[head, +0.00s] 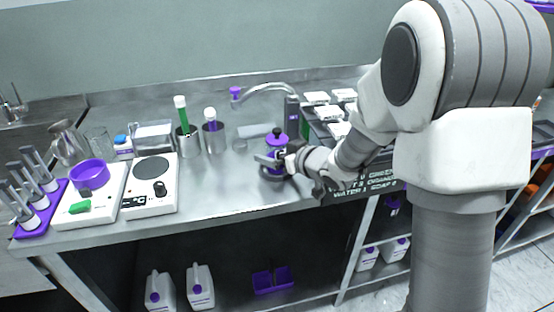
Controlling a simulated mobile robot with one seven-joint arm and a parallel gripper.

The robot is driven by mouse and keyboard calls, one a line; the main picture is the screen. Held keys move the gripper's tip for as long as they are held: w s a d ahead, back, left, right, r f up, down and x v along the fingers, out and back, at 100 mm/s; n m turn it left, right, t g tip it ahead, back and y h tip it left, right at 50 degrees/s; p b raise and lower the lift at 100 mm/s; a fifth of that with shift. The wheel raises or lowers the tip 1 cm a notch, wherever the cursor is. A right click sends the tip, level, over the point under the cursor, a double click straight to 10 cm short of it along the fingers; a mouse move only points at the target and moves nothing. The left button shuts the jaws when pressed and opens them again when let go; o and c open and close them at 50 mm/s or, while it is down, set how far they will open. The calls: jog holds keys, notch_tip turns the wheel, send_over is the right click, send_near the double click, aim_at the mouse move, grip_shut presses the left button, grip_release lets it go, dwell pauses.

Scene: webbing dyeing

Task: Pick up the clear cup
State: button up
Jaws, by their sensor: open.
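A clear glass cup (99,143) stands on the steel counter (225,185) toward the left back, between a metal pitcher and a small white bottle with a blue cap. It is upright and looks empty. My gripper (268,160) is far to its right, over the middle of the counter, in front of a purple-topped pot (277,139). The gripper is open. It partly hides the pot, and I cannot tell whether it touches it.
The metal pitcher (68,143) is close left of the cup. A scale with a purple bowl (90,173) and a hotplate (152,168) stand in front. The counter is clear between hotplate and gripper.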

jog(key=shift+x, duration=1.5)
jog(key=shift+d, duration=0.1)
jog(key=c, duration=1.5)
jog(key=shift+c, duration=0.4)
jog(key=shift+r, duration=0.15)
